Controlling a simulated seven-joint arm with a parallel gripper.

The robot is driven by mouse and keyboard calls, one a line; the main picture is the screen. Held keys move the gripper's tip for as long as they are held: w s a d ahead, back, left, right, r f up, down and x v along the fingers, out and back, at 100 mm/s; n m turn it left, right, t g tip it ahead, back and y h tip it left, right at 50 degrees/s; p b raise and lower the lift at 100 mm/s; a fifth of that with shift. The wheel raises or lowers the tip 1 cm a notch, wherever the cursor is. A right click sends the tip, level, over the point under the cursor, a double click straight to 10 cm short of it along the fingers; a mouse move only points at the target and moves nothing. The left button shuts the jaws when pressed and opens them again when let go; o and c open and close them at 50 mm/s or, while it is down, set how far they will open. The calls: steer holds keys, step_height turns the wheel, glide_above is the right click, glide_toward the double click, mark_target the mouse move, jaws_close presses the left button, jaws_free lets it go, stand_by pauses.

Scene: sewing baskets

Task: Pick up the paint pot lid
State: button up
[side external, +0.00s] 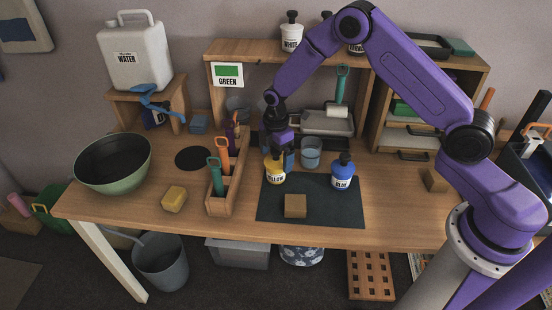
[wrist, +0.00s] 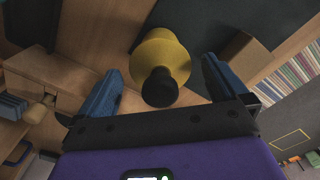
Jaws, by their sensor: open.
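My gripper (side external: 278,155) points down over the yellow bottle (side external: 275,176), close above its top. In the wrist view my gripper (wrist: 162,70) is open, with its blue fingers apart on either side of the yellow bottle (wrist: 168,48). The bottle's black cap (wrist: 160,90) faces the camera, and a gap shows on both sides. I cannot tell whether this cap is the paint pot lid. A flat black disc (side external: 194,158) also lies on the table, left of the wooden tool caddy; I cannot tell whether it is a lid.
The blue bottle (side external: 343,173) and a brown block (side external: 295,206) stand on the dark mat (side external: 325,210). A clear cup (side external: 311,152) is behind. The tool caddy (side external: 222,203) is close on the left. A yellow sponge (side external: 174,199) and green bowl (side external: 112,175) lie farther left.

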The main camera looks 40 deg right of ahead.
steer(key=c, duration=1)
steer(key=shift+r, duration=0.15)
